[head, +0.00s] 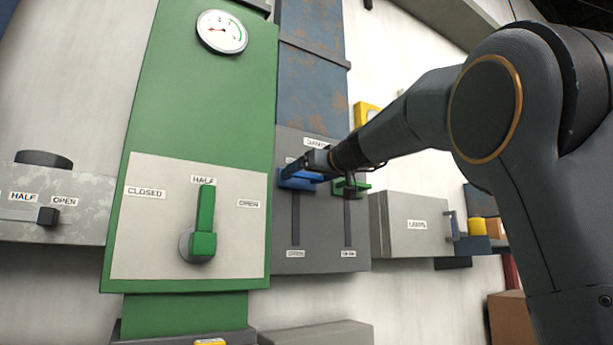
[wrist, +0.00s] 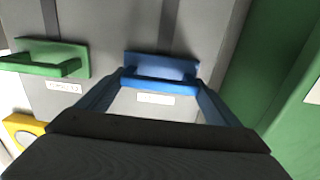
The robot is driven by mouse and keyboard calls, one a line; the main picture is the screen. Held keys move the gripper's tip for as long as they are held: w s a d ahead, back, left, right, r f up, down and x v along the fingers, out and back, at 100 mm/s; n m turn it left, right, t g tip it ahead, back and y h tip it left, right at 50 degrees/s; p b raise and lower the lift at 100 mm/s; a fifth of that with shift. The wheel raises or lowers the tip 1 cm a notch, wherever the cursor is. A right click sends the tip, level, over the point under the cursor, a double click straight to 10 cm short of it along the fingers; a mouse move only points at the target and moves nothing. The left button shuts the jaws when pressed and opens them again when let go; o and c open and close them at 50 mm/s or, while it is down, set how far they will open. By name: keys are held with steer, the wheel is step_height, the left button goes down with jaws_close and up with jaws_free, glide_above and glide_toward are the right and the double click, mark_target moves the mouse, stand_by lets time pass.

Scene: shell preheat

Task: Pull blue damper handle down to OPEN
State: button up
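The blue damper handle (head: 297,182) is at the top of the left slot on a grey panel (head: 318,262), with a small label at the slot's bottom end. My gripper (head: 312,168) is at this handle and partly covers it in the head view. In the wrist view, the blue handle (wrist: 160,84) lies crosswise between the tips of my gripper (wrist: 160,80). The fingers are spread wide, one by each end of the bar. Whether they touch it is hard to tell.
A green handle (head: 352,186) sits close beside, at the top of the right slot. A large green panel (head: 160,120) with a green lever (head: 204,222) set at HALF stands to the left. A grey box (head: 418,224) is to the right, and a yellow object (head: 367,113) is above.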

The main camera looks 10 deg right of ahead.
steer(key=c, duration=0.3)
step_height(320, 180, down, 15)
steer(key=b, duration=2.1)
steer(key=shift+f, duration=0.15)
steer(key=shift+c, duration=0.2)
steer(key=shift+f+b, duration=0.1)
steer(key=shift+b, duration=0.25)
steer(key=shift+w+f, duration=0.1)
steer(key=shift+f, duration=0.1)
steer(key=o, duration=1.4)
steer(key=b+v, duration=0.2)
steer(key=v, duration=0.6)
steer(key=shift+a+r, duration=0.1)
steer(key=shift+r, duration=0.1)
